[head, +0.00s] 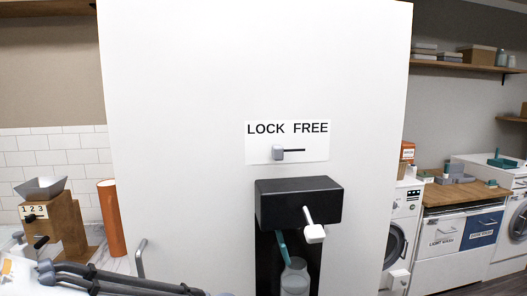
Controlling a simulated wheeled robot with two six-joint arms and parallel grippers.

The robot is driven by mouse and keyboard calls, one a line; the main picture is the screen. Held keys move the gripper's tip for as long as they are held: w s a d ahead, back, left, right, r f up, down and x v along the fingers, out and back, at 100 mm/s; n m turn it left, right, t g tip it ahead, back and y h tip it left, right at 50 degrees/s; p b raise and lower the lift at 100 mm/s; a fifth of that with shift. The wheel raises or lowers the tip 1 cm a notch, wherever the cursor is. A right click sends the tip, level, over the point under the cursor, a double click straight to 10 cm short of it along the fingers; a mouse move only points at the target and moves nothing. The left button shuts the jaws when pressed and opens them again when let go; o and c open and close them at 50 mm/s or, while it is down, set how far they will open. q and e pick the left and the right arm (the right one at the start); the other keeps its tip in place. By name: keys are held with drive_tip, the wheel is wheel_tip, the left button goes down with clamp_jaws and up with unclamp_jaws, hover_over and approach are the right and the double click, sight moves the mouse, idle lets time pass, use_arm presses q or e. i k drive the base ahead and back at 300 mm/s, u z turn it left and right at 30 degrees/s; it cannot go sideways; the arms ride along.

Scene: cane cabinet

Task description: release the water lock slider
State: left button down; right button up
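The water lock slider is a small light grey knob (278,153) on a white plate (260,140) marked LOCK and FREE. The knob stands at the left end of a dark horizontal slot (296,150), under the word LOCK. My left arm comes in at the bottom left, and its dark gripper parts (125,281) reach right along the bottom edge, well below and left of the slider. The fingertips are not clear, so I cannot tell whether it is open. My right gripper is not in view. Nothing touches the slider.
Below the plate, a black box (298,203) with a white-ended lever (313,232) juts from the white panel (180,130). A clear bottle (295,277) stands beneath it. A metal handle (140,258) is at lower left. The panel around the slider is clear.

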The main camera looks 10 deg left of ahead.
sight(278, 150)
drive_tip(key=k, duration=0.4)
drive_tip(key=u, duration=0.8)
drive_tip(key=i, duration=0.65)
drive_tip(key=z, duration=0.8)
